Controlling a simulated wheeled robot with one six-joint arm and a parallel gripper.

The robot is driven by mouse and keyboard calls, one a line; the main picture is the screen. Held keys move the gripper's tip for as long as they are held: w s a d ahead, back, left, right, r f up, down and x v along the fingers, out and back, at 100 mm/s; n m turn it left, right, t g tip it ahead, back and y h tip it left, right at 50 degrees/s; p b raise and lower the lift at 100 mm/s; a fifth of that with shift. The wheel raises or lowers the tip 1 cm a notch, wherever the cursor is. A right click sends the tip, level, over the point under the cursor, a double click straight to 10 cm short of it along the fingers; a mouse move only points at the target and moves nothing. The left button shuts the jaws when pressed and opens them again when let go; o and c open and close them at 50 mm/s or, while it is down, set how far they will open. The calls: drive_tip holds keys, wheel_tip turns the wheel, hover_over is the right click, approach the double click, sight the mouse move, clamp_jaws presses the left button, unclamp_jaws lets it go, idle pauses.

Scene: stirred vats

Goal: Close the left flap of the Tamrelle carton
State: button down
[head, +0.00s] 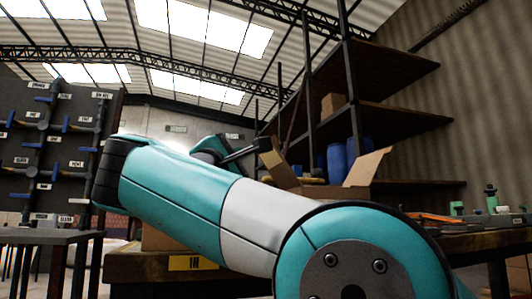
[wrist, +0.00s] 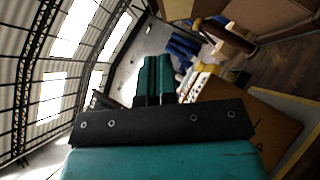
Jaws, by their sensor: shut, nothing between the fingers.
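An open cardboard carton (head: 357,190) stands behind my arm in the head view, and most of its body is hidden. Its left flap (head: 281,170) stands up and leans outward to the left. Its right flap (head: 370,166) is raised and leans outward to the right. No Tamrelle name is readable. My gripper (head: 264,145) is just above the left flap's upper end; I cannot tell whether they touch. In the wrist view my gripper (wrist: 154,80) has its teal fingers together and empty. A brown cardboard panel (wrist: 240,120) lies right of the fingers, seemingly part of the carton.
A tall shelf rack (head: 385,116) with a box and blue bottles (head: 337,162) stands behind the carton. Another cardboard box (head: 158,238) sits on the bench with the yellow label (head: 193,263). Green-topped items (head: 491,198) stand at right. A pipe panel (head: 50,150) is at left.

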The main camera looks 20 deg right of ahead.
sight(273, 138)
drive_tip(key=p+x, duration=0.4)
drive_tip(key=s+d+p+x, duration=0.1)
drive_tip(key=p+x, duration=0.3)
drive_tip(key=p, duration=0.1)
drive_tip(key=s+r+p+x, duration=0.1)
drive_tip(key=p+x, duration=0.3)
drive_tip(key=shift+w+d+r+p, duration=0.15)
drive_tip(key=shift+d+r+p, duration=0.15)
drive_tip(key=shift+d, duration=0.25)
